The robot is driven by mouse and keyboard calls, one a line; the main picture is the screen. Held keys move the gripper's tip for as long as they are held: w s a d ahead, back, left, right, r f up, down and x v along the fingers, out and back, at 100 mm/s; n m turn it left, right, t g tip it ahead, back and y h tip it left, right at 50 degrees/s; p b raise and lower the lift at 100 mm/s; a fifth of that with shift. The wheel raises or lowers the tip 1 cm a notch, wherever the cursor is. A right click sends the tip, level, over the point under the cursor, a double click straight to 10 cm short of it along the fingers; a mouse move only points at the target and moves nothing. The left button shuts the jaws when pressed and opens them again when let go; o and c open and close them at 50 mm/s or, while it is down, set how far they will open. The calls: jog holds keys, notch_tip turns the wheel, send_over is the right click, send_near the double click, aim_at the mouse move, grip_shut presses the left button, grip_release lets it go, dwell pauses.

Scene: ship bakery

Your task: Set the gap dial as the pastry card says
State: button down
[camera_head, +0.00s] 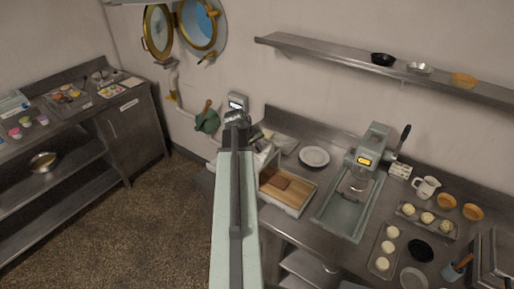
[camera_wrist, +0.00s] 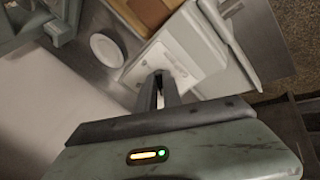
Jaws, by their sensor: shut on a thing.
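My gripper (camera_wrist: 164,88) is seen from above in the wrist view, its fingers close together over a white flat surface (camera_wrist: 190,45). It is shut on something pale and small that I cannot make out. I cannot make out the gap dial's setting. I cannot pick out the pastry card or read any of its writing.
A white plate (camera_head: 314,156) and a wooden board (camera_head: 287,187) lie between my arm and the machine. Trays of dough balls (camera_head: 388,246), a white jug (camera_head: 426,188) and orange bowls (camera_head: 446,201) crowd the right. A shelf (camera_head: 340,55) hangs above. Floor (camera_head: 165,220) is clear at left.

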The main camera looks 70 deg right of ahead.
jog(key=m, duration=0.5)
jog(key=shift+w, duration=0.15)
jog(key=shift+m, duration=0.4)
jog(key=c, duration=1.5)
grip_release()
jog(key=p+v, duration=0.6)
jog(key=v, duration=0.2)
jog(key=shift+p, duration=0.35)
jog(key=shift+d, duration=0.1)
